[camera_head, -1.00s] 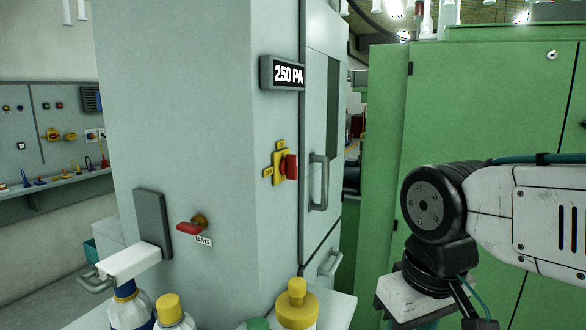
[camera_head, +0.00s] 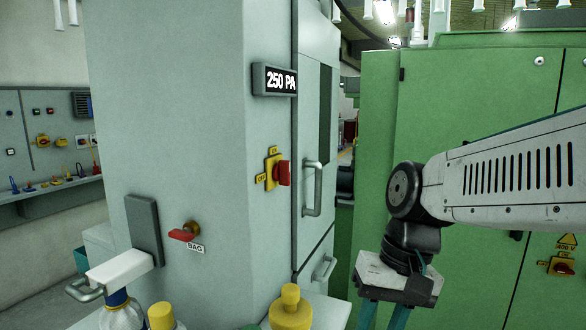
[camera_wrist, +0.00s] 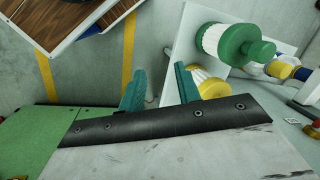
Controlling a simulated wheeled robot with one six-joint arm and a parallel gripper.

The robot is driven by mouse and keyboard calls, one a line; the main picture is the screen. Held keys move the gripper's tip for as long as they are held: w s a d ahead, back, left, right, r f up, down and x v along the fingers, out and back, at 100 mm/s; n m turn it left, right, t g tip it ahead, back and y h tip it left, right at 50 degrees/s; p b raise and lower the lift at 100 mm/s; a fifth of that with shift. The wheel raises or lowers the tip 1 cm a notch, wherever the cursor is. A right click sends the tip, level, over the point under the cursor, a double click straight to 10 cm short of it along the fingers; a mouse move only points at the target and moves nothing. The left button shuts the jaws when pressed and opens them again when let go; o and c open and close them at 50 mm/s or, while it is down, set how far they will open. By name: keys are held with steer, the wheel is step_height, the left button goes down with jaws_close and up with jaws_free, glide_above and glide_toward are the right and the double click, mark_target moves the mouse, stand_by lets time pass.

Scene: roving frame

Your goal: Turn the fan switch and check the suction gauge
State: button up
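The fan switch (camera_head: 283,173) is a red knob on a yellow plate marked ON at the top and OFF at the left, on the grey cabinet (camera_head: 200,130).
A red BAG lever (camera_head: 182,235) sits low on the cabinet front. Bottles with yellow caps (camera_head: 291,300) stand on a shelf below the switch. A cabinet door handle (camera_head: 313,188) sticks out right of the switch. A green cabinet (camera_head: 450,100) stands behind my arm.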

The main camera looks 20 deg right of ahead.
steer(key=w+a+r+m+t+y, duration=0.1)
steer(key=w+a+r+m+y, duration=0.1)
steer(key=w+m+y, duration=0.35)
steer(key=m+t+y, duration=0.5)
steer(key=m+t, duration=0.7)
steer(key=m, duration=0.6)
glide_toward(283, 173)
steer(key=w+a+r, duration=0.2)
steer(key=w+a, duration=0.3)
steer(key=shift+w, duration=0.3)
steer(key=shift+r+n+h, duration=0.15)
steer(key=shift+n+h, duration=0.1)
steer(key=shift+d, duration=0.1)
jaws_close()
